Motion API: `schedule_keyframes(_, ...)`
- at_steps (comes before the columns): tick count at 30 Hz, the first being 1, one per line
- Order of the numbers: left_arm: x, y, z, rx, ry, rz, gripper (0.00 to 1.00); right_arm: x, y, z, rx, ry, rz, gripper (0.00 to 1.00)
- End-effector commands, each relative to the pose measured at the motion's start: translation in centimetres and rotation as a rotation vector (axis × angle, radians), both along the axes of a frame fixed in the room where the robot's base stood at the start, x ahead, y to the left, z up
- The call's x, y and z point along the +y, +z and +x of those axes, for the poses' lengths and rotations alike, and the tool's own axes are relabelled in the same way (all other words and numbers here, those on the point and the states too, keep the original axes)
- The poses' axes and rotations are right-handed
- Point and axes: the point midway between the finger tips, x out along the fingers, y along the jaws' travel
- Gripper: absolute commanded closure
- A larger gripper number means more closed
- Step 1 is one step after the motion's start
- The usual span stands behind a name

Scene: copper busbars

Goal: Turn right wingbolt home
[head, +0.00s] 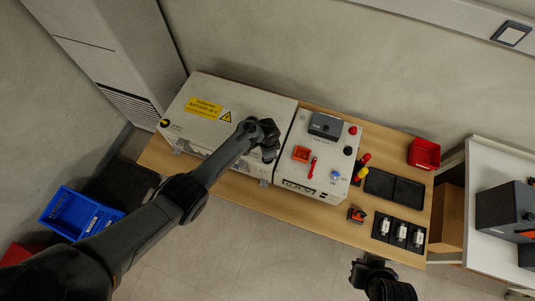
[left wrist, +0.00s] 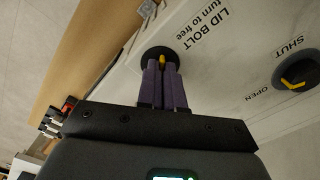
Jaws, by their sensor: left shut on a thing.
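The right wingbolt (left wrist: 151,53) shows in the left wrist view as a black round base with a yellow tip, beside the lettering "LID BOLT turn to free". The purple fingers of my left gripper (left wrist: 163,65) are shut on it, hiding most of its wing. In the head view my left gripper (head: 270,156) is at the right part of the white battery box (head: 235,125); the arm hides the bolt there. My right gripper (head: 358,272) is in front of the bench at the bottom, away from the box; its fingers are too dark to read.
A black knob (left wrist: 297,70) with a yellow mark sits near the SHUT and OPEN lettering. A control box (head: 328,133) with a red handle adjoins on the right. Black trays (head: 408,192), a red bin (head: 424,153) and an orange-black item (head: 356,215) are on the bench.

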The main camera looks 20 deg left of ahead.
Motion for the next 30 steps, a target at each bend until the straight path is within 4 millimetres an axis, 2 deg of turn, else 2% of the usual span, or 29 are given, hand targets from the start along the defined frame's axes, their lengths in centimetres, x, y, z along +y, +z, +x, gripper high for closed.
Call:
schedule_keyframes(15,0.07,-0.08,0.04,-0.001,-0.441,0.0,1.0,-0.11,-0.55,0.0,0.0,0.003,-0.004,1.0)
schedule_keyframes(22,-0.01,-0.02,0.06,-0.001,-0.557,0.0,1.0,-0.24,-0.79,-0.02,0.0,0.006,-0.011,1.0)
schedule_keyframes(30,-0.06,-0.03,0.0,0.0,-0.612,-0.001,1.0,-0.22,-0.87,-0.02,0.001,0.006,-0.01,1.0)
